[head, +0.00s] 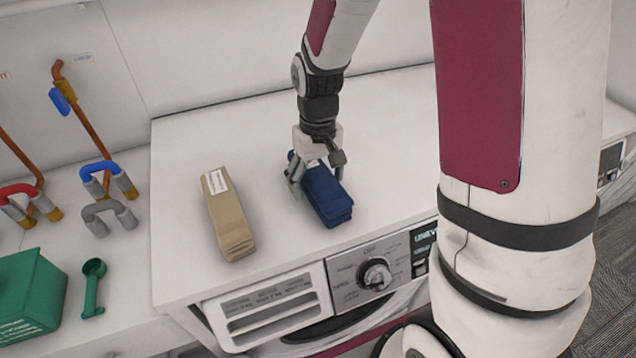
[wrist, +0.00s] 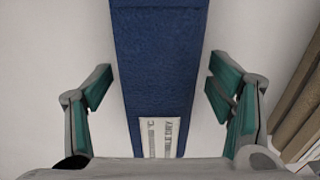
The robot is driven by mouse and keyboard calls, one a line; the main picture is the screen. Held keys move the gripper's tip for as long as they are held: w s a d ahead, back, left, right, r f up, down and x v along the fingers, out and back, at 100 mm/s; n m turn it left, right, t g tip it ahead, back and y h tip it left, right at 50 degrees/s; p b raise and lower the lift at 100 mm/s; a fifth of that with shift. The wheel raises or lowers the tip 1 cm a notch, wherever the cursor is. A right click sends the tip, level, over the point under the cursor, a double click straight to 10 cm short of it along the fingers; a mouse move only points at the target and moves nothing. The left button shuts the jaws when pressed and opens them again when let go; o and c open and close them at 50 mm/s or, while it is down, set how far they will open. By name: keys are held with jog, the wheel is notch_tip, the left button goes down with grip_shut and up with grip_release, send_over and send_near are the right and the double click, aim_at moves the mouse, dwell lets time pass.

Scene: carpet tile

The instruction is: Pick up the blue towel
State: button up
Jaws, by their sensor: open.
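The folded blue towel (head: 328,200) lies on the white top of the washing machine, and its near end hangs free of my gripper in the head view. In the wrist view the blue towel (wrist: 160,65) runs up the middle and carries a white printed label. My gripper (head: 317,178) is right over the far part of the towel, pointing down. In the wrist view my gripper (wrist: 157,92) is open, with one green-padded finger on each side of the towel and a gap on both sides. The fingers do not appear to touch it.
A folded tan towel (head: 228,215) lies to the left on the washing machine top (head: 180,150); its edge also shows at right in the wrist view (wrist: 298,110). On the lower left counter are a green box (head: 30,295), a green spoon-like scoop (head: 93,288) and pipe fittings.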

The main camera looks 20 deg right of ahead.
aim_at(318, 175)
jog(key=c, duration=1.7)
jog(key=shift+r, duration=0.1)
jog(key=shift+r, duration=0.75)
notch_tip(318, 175, up, 2)
jog(key=shift+s+r+b, duration=0.1)
jog(key=shift+s+b, duration=0.05)
jog(key=shift+b, duration=0.25)
jog(key=s+a, duration=0.1)
jog(key=s, duration=0.3)
jog(key=s+a, duration=0.1)
jog(key=s, duration=0.3)
jog(key=s+a+r, duration=0.1)
jog(key=s, duration=0.4)
jog(key=shift+a, duration=0.3)
jog(key=shift+s+a+r+p, duration=0.1)
jog(key=shift+s+a+p, duration=0.05)
jog(key=shift+s+p, duration=0.5)
jog(key=shift+s+a+p, duration=0.15)
jog(key=shift+s+p, duration=0.3)
jog(key=shift+p, duration=0.25)
